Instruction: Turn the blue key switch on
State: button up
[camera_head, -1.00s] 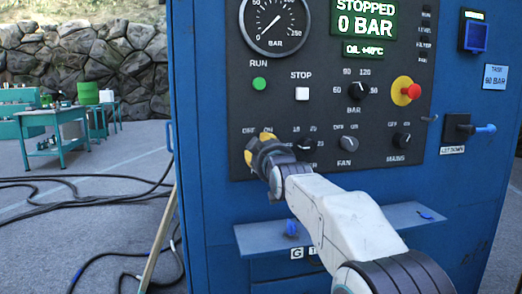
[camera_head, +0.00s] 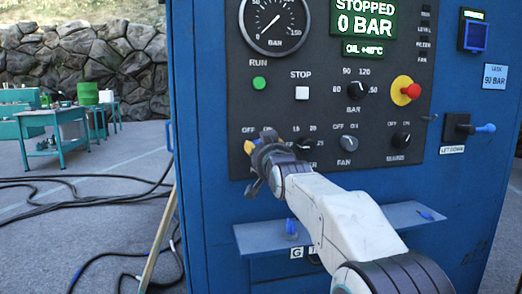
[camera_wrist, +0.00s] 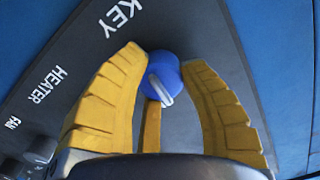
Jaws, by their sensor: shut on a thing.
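The blue key switch (camera_wrist: 164,67) shows in the wrist view as a round blue knob with a pale key bar across its face, beside the KEY label on the dark panel. The yellow fingers of my gripper (camera_wrist: 168,68) are shut around it, on its left, right and lower sides. In the head view my gripper (camera_head: 259,147) is at the panel's lower left, and it hides the switch. An OFF label shows just above it; I cannot read the switch's position there.
The blue cabinet's control panel (camera_head: 331,120) carries several dark knobs right of my gripper, with a red emergency button (camera_head: 405,90) farther right. A shelf (camera_head: 262,238) juts out below my arm. Dark cables (camera_head: 85,180) lie on the floor at left.

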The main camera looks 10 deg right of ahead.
jog(key=shift+r+m, duration=0.15)
jog(key=shift+m, duration=0.95)
jog(key=shift+r+m, duration=0.1)
jog(key=shift+m, duration=1)
jog(key=o, duration=1.2)
jog(key=shift+f, duration=0.2)
jog(key=shift+s, duration=6)
